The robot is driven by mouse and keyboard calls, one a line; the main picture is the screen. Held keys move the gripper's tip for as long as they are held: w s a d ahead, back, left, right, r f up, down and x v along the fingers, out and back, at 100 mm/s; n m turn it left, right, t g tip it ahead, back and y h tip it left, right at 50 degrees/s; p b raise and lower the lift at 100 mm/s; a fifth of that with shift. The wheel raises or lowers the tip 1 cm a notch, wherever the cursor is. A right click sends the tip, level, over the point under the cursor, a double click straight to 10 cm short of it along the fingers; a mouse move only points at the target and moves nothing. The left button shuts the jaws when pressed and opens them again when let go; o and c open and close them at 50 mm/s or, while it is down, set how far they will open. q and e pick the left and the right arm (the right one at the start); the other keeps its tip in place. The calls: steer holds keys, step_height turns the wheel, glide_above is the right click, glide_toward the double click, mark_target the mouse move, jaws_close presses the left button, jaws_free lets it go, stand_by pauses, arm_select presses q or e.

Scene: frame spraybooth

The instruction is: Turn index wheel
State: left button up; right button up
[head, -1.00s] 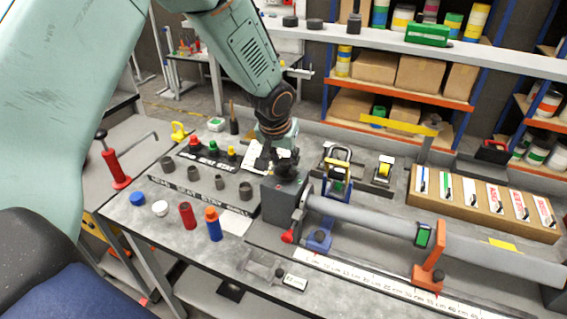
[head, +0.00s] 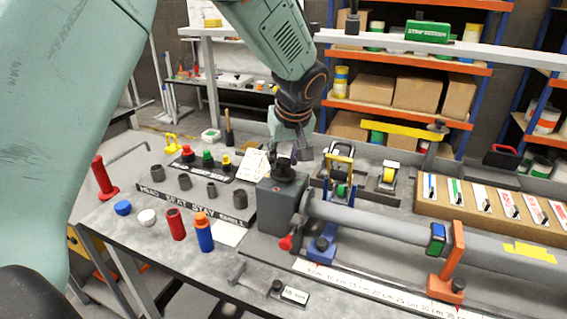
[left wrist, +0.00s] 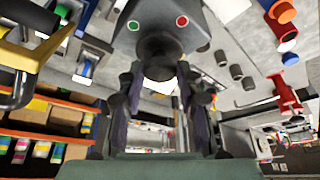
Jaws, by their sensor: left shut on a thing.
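The index wheel appears to be the dark round knob (head: 284,171) on top of a grey block (head: 281,206) at the left end of a long grey tube (head: 390,224). My left gripper (head: 297,155) reaches down to it from above, and its fingers partly hide it. In the left wrist view, the fingers (left wrist: 160,84) close around both sides of the dark wheel (left wrist: 160,62). Behind it, the block shows a green and a red dot. A collar with a green face (head: 438,240) and a yellow patch (head: 530,252) sit on the tube. My right gripper is not in view.
Sockets stand on a black strip (head: 198,203) at left, beside red and blue bottles (head: 204,232). An orange stand (head: 449,262), a ruler and a card box (head: 480,203) are at right.

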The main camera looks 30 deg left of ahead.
arm_select(q)
steer(key=shift+w+r+n, duration=0.1)
steer(key=shift+n, duration=0.3)
steer(key=o, duration=1.1)
steer(key=shift+o, duration=0.2)
steer(key=v, duration=1.1)
steer(key=shift+d+r, duration=0.2)
steer(key=shift+r, duration=0.2)
steer(key=shift+f, duration=0.1)
